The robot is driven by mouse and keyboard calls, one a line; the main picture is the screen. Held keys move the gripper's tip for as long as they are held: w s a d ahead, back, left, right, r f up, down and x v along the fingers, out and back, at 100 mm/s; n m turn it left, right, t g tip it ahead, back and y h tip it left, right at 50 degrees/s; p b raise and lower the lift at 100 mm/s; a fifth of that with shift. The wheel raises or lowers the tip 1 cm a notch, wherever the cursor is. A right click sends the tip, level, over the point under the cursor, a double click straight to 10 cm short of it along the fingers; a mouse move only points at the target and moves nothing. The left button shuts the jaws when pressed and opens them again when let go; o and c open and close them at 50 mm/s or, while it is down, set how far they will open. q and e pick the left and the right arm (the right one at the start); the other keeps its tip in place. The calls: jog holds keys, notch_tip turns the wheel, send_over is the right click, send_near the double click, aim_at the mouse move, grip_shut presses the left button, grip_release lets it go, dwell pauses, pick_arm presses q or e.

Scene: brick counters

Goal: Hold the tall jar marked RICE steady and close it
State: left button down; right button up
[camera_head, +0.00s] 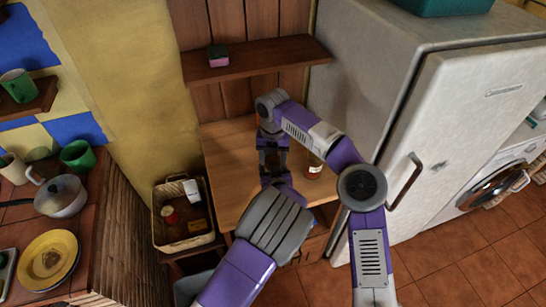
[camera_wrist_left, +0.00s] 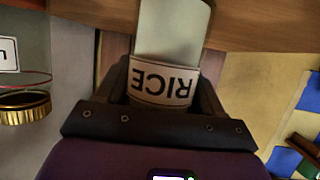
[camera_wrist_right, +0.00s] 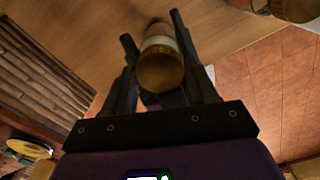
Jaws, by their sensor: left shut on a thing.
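The tall RICE jar (camera_wrist_left: 172,30) is pale glass with a cream label; it shows upside down in the left wrist view. My left gripper (camera_wrist_left: 167,85) is shut on it at the label. In the right wrist view a brown-gold round lid (camera_wrist_right: 160,73) shows at the jar's near end; whether it is fully seated I cannot tell. My right gripper (camera_wrist_right: 168,68) points down over the lid with its fingers apart on both sides; it looks open. In the head view my right gripper (camera_head: 268,145) hides most of the jar and my left gripper.
Another jar with a gold lid (camera_wrist_left: 25,108) stands to one side; a bottle-like jar (camera_head: 314,166) shows on the wooden counter (camera_head: 232,150). A basket (camera_head: 186,240) with small items is at left. A shelf (camera_head: 260,60) is above, a fridge (camera_head: 460,130) to the right.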

jog(key=o, duration=0.3)
jog(key=shift+o, duration=0.2)
jog(key=shift+r, duration=0.1)
jog(key=shift+r, duration=2.2)
jog(key=shift+o, duration=0.3)
jog(key=o, duration=0.3)
pick_arm(q)
jog(key=shift+c, duration=0.3)
grip_release()
